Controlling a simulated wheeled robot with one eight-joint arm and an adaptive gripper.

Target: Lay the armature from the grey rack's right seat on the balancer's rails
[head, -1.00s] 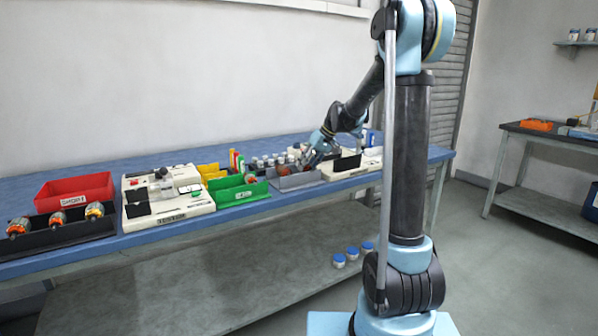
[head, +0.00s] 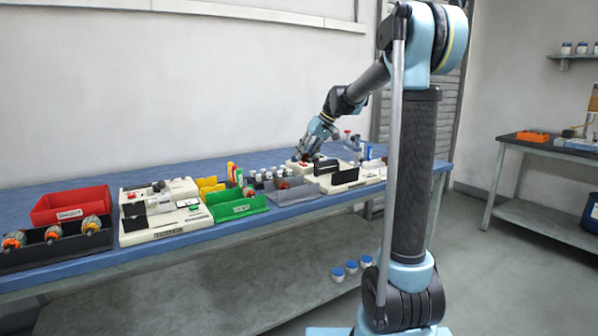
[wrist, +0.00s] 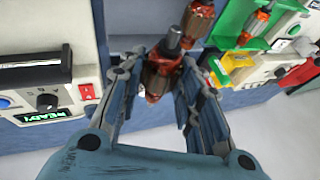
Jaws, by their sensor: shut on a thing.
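My gripper (head: 316,144) is above the bench, over a cream machine (head: 338,180) just right of the grey rack (head: 300,189). In the wrist view, my gripper (wrist: 160,72) is shut on an armature (wrist: 158,82) with a dark shaft and an orange-red end, held between the two fingers. Another armature (wrist: 197,18) shows beyond it; it appears in the head view at the left of the grey rack (head: 282,184). The cream machine also shows in the wrist view (wrist: 75,84), with a knob, a red switch and a lit READY display. I cannot make out its rails.
Left of the grey rack are a green bin (head: 240,209), another cream machine (head: 165,228), a red bin (head: 45,211) and a dark rack (head: 40,259) with three armatures. Several small jars (head: 266,175) stand behind the grey rack. The air above the bench is open.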

